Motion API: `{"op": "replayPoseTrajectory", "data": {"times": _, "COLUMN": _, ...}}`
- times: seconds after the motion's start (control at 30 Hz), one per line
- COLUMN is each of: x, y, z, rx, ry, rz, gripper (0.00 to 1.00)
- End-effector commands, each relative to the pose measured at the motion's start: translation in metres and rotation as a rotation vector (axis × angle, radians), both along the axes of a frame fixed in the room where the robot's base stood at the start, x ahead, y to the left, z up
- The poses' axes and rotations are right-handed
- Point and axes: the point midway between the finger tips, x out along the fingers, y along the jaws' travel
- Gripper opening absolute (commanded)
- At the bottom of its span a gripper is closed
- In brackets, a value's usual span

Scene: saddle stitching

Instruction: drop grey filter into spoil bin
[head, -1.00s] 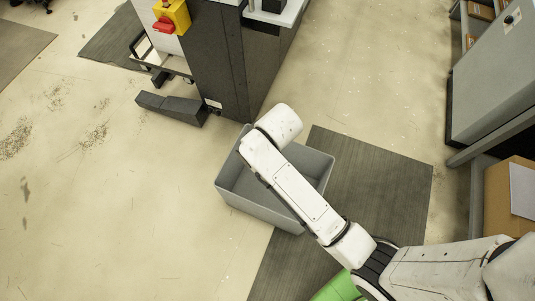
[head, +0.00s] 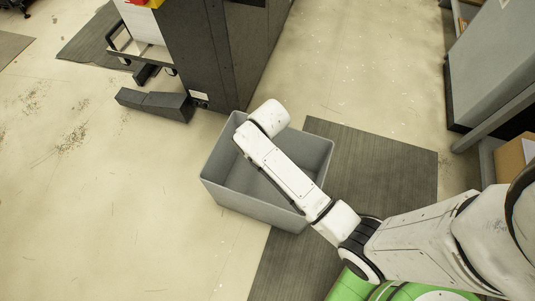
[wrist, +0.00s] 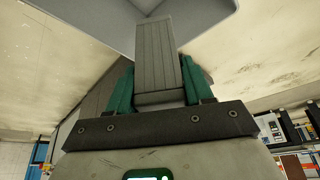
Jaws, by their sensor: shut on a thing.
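The spoil bin is a grey open-topped box (head: 238,203) on the floor in the middle of the head view. My white arm reaches over it and covers part of its opening. My gripper is hidden behind the arm there. In the wrist view my gripper (wrist: 160,84) has green fingers shut on the sides of the grey filter (wrist: 156,52), a ribbed grey block. The filter points toward a grey bin surface (wrist: 85,14) at the top of that view. Its exact height relative to the bin rim cannot be told.
A dark machine cabinet (head: 222,50) stands behind the bin, with a dark foot pedal (head: 155,104) at its left. A dark floor mat (head: 385,165) lies to the right. A grey cabinet (head: 490,70) stands at far right. The floor at left is open.

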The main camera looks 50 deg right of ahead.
Motion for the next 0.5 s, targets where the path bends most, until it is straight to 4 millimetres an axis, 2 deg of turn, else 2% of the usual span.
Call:
{"op": "replayPoseTrajectory", "data": {"times": 0.03, "x": -0.001, "y": -0.008, "z": -0.025, "rx": 0.0, "ry": 0.0, "rz": -0.016, "gripper": 0.18}}
{"op": "replayPoseTrajectory", "data": {"times": 0.3, "x": -0.009, "y": -0.045, "z": -0.095, "rx": 0.002, "ry": 0.0, "rz": -0.094, "gripper": 0.18}}
{"op": "replayPoseTrajectory", "data": {"times": 0.5, "x": -0.016, "y": -0.067, "z": -0.136, "rx": 0.004, "ry": -0.002, "rz": -0.144, "gripper": 0.18}}
